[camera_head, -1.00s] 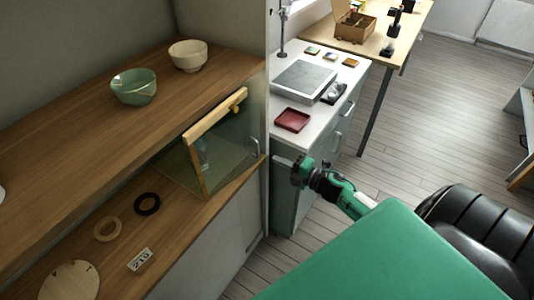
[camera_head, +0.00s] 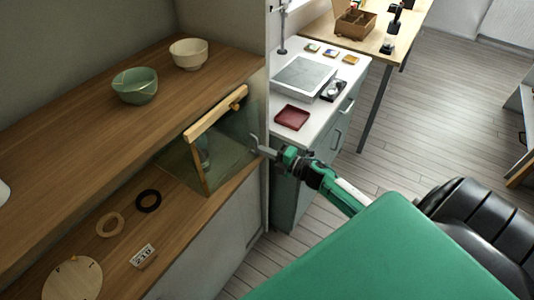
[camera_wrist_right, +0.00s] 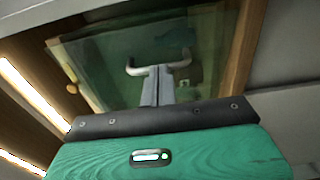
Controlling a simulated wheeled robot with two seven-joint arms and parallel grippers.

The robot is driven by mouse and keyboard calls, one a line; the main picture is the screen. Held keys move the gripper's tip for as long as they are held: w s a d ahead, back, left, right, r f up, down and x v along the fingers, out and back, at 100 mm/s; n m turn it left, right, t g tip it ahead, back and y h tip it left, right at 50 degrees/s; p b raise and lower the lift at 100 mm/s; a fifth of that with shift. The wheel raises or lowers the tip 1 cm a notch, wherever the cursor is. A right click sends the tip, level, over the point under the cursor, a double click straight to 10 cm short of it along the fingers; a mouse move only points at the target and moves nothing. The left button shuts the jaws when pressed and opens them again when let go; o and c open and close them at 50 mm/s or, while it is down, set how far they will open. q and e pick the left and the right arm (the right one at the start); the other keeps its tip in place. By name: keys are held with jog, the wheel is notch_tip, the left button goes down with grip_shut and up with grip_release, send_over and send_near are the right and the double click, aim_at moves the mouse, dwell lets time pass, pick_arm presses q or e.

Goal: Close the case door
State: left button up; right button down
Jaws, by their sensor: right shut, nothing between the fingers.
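The case (camera_head: 215,111) stands on the wooden shelf, with glass sides, a pale wooden top rail and a wooden upright at its left. Its glass door side has a metal handle (camera_head: 253,141) near the right end. My right gripper (camera_head: 264,151) is shut and empty, its fingertips at the handle. In the right wrist view the fingers (camera_wrist_right: 158,84) overlap the middle of the handle bar (camera_wrist_right: 184,60), with the glass pane behind it. I cannot tell whether they touch. How far open the door stands is unclear. My left gripper is not in view.
A green bowl (camera_head: 135,86) and a cream bowl (camera_head: 189,54) sit on the upper shelf. Two rings, a number tag (camera_head: 142,256) and a round disc (camera_head: 73,279) lie on the lower board. A white cabinet (camera_head: 330,118) with a red tray (camera_head: 292,117) stands right of the partition.

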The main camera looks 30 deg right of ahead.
aim_at(253, 141)
jog(key=shift+w+d+f+n+g+y+b, duration=0.15)
jog(key=shift+w+n+y+b, duration=0.2)
jog(key=shift+w, duration=0.25)
jog(key=shift+w+a+f+n+g+y+b, duration=0.15)
jog(key=shift+w+n+y+b, duration=0.15)
jog(key=shift+w+b, duration=0.2)
jog(key=shift+w+n+g+y+b, duration=0.4)
jog(key=shift+w+y+b, duration=0.2)
jog(key=shift+w, duration=0.3)
jog(key=shift+w+r, duration=0.15)
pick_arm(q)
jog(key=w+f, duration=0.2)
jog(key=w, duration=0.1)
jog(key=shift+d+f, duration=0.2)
pick_arm(e)
jog(key=shift+d+r+y, duration=0.1)
jog(key=shift+r+y, duration=0.15)
jog(key=shift+w, duration=0.1)
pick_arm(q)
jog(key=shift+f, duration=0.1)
pick_arm(e)
jog(key=shift+d, duration=0.1)
